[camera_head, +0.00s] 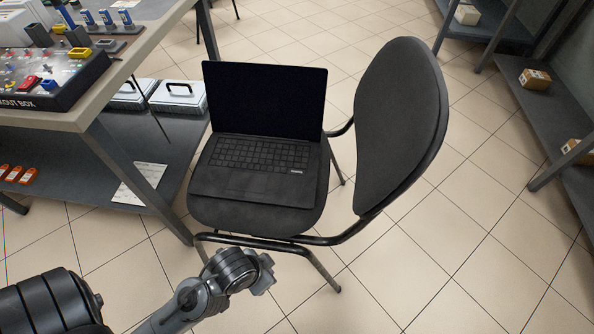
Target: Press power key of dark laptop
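The dark laptop (258,135) stands open on the seat of a black chair (403,125). Its screen (265,98) is black and its keyboard (260,153) faces up. The power key is too small to make out. My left gripper (264,274) is at the bottom centre, in front of and below the chair seat in the picture, apart from the laptop. It is seen at an angle and its fingers are not clear. My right gripper is not in view.
A workbench (125,62) with a lockout box (45,75) and tools stands at left. Its lower shelf (110,170) holds metal cases (178,97). The chair's backrest rises right of the laptop. Shelving with cartons (535,79) is at far right. Tiled floor is clear at lower right.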

